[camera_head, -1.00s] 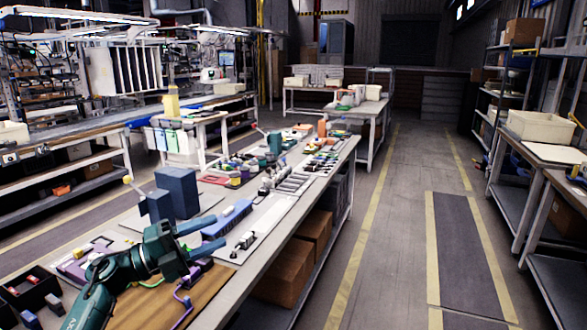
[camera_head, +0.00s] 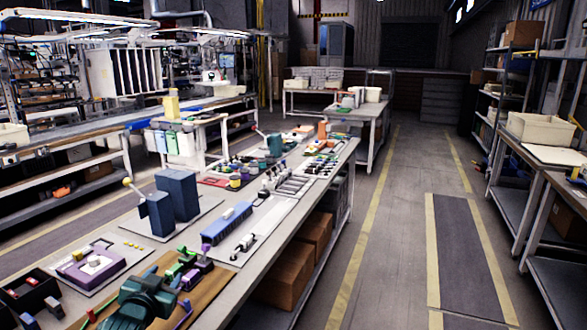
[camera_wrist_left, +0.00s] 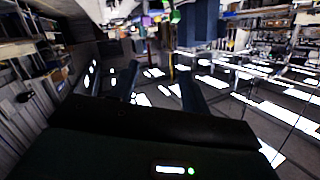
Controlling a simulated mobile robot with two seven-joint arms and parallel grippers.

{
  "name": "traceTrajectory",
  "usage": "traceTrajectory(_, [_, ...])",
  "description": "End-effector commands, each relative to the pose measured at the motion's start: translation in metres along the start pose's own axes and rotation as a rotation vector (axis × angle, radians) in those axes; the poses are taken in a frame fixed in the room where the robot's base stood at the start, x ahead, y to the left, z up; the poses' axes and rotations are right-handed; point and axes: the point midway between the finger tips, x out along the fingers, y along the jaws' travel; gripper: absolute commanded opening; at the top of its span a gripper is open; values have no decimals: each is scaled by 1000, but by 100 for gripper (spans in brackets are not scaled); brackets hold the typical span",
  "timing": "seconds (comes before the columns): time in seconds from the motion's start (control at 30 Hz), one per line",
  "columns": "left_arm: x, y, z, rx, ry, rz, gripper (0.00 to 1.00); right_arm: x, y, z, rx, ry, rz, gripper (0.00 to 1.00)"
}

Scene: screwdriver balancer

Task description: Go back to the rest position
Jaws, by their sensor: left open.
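My left gripper (camera_head: 150,288) is at the bottom of the head view, low over the near end of the workbench (camera_head: 252,262), beside a brown board (camera_head: 212,278) with green and purple clamp-like parts (camera_head: 187,262). Its fingers are hard to make out there. In the left wrist view, the two dark fingers of my left gripper (camera_wrist_left: 158,74) stand apart with nothing between them. My right gripper is in neither view.
Two dark blue blocks (camera_head: 178,193) stand upright on the bench behind the board. A purple fixture (camera_head: 92,266) and black bins (camera_head: 30,293) lie to the left. A blue bar-shaped tool (camera_head: 227,222) lies farther along. The aisle floor (camera_head: 390,240) to the right is clear.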

Motion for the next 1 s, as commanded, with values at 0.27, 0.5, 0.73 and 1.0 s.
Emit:
traceTrajectory(0.27, [-110, 116, 107, -58, -146, 185, 47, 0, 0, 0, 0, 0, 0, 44])
traceTrajectory(0.5, [-234, 189, 157, -162, -280, 313, 47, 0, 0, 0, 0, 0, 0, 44])
traceTrajectory(0.73, [-298, 214, 166, -227, -350, 359, 47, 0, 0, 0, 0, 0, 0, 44])
traceTrajectory(1.0, [-305, 216, 166, -234, -358, 364, 47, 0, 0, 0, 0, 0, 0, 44])
